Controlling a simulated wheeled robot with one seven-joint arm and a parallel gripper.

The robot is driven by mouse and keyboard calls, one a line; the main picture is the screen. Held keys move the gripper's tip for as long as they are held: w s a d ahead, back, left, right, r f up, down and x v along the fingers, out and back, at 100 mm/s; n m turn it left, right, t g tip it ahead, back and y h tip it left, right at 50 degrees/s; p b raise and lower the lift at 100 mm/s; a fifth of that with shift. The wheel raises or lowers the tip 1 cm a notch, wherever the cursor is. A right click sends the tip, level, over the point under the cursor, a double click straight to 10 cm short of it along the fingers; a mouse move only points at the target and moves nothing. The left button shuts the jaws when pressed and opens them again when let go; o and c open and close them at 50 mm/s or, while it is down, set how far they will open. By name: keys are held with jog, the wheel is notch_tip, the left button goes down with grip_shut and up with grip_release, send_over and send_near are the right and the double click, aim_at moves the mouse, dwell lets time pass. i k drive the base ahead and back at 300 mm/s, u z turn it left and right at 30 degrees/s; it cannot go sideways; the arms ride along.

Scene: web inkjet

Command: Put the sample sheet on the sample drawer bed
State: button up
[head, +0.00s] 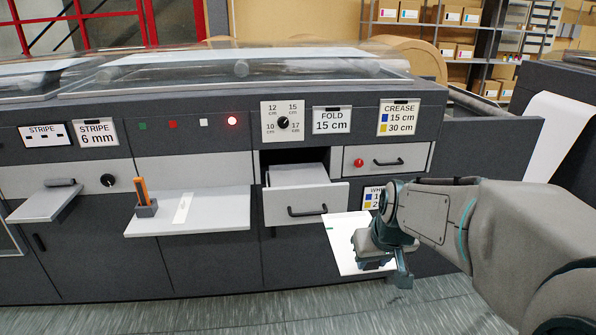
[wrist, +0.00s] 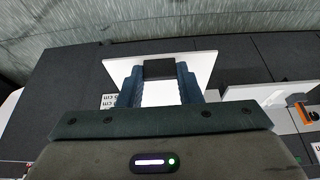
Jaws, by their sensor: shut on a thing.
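The sample sheet (head: 344,238) is a flat white sheet with a small green mark near its left edge. It hangs in the air in front of the machine, low and right of the open drawer. My gripper (head: 384,266) is shut on it. In the wrist view the sheet (wrist: 197,67) spreads beyond the fingers of my gripper (wrist: 159,80), with a dark block between the fingertips. The sample drawer (head: 277,206) is pulled out, with a grey front and a dark handle. Its bed (head: 300,176) shows only in part behind the front.
Left of the drawer a grey shelf (head: 222,222) juts out, bearing an orange-and-black tool (head: 143,197) and a pale strip. A shut drawer with a red button (head: 359,162) sits to the upper right. A fold dial (head: 283,123) is above. Open floor (head: 250,318) lies in front.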

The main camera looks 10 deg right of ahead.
aim_at(300, 180)
jog(key=i, duration=1.3)
